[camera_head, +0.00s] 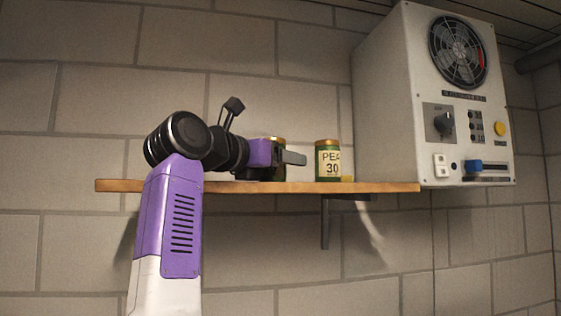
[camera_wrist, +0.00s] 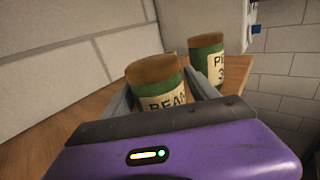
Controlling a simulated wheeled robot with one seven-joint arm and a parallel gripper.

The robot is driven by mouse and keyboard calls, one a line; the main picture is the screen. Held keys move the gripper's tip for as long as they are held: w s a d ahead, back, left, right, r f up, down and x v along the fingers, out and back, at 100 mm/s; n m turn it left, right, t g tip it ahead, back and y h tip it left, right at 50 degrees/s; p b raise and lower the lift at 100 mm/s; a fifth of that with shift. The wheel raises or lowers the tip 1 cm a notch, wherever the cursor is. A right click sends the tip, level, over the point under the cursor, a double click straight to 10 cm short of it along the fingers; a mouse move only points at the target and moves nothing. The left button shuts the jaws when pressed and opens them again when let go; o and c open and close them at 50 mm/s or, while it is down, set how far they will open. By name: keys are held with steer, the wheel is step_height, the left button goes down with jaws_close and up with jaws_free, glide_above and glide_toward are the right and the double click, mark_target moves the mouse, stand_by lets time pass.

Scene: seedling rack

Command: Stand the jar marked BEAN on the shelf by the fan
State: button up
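The BEAN jar (camera_wrist: 160,90), green with a brown-gold lid and cream label, is between my gripper's two fingers in the wrist view. In the head view the jar (camera_head: 277,145) is mostly hidden behind my gripper (camera_head: 293,158), upright at shelf level. The fingers lie close along both sides of it; whether they press on it I cannot tell. The wooden shelf (camera_head: 390,187) runs along the wall, its right end by the white box with the fan (camera_head: 457,50). Whether the jar's base touches the shelf is hidden.
A similar PEA 30 jar (camera_head: 328,160) stands on the shelf to the right of the BEAN jar; it also shows in the wrist view (camera_wrist: 207,60). The shelf's right end and left end look clear.

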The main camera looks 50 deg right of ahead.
steer(key=shift+r, duration=0.15)
steer(key=a+b, duration=0.1)
steer(key=a, duration=0.2)
steer(key=s+a+b, duration=0.1)
steer(key=a, duration=0.3)
steer(key=a+b, duration=0.1)
steer(key=a, duration=0.3)
steer(key=shift+s+a, duration=0.15)
steer(key=shift+s, duration=0.05)
steer(key=shift+a, duration=0.3)
